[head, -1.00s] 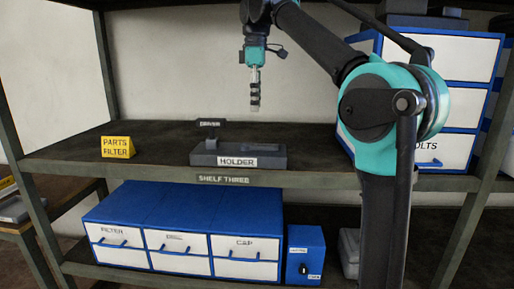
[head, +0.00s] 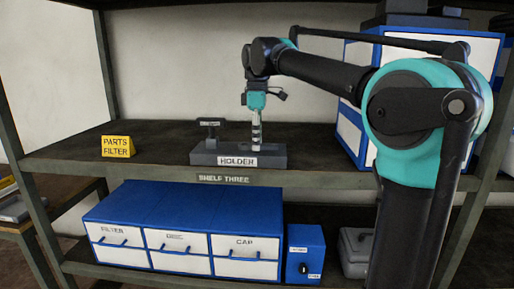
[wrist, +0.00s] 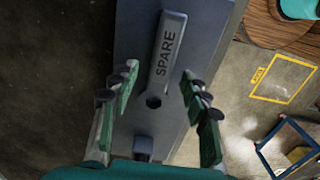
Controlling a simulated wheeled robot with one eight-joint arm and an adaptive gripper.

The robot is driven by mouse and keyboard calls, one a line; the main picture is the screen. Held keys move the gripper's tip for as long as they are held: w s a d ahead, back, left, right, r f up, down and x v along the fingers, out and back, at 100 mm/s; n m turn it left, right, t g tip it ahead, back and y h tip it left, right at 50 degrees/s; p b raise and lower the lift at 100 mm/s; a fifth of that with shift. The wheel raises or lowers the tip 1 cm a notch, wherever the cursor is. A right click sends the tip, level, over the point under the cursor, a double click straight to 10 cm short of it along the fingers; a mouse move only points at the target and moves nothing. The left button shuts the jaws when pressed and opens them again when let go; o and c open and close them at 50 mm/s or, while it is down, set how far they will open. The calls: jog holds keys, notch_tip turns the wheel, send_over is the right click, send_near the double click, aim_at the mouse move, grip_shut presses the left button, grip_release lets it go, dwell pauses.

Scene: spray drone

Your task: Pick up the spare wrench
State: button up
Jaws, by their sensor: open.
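The spare wrench, a grey bar marked SPARE (wrist: 167,50), lies along the dark grey holder (wrist: 125,35) in the wrist view, with a round dark hole near its lower end. My gripper (wrist: 158,82) is open, its green-padded fingers on either side of the wrench's lower part, with gaps on both sides. In the head view my gripper (head: 256,145) points down just above or at the right part of the holder (head: 205,157). The wrench cannot be made out there. The height gap between fingertips and wrench is hard to judge.
A dark T-shaped tool (head: 209,127) stands in the holder's left part. A yellow PARTS FILTER sign (head: 118,147) is farther left on the shelf (head: 60,158). White-and-blue drawers (head: 350,130) stand at the right, partly behind my arm. The shelf between sign and holder is clear.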

jog(key=shift+f, duration=0.15)
grip_shut()
dwell(0.5)
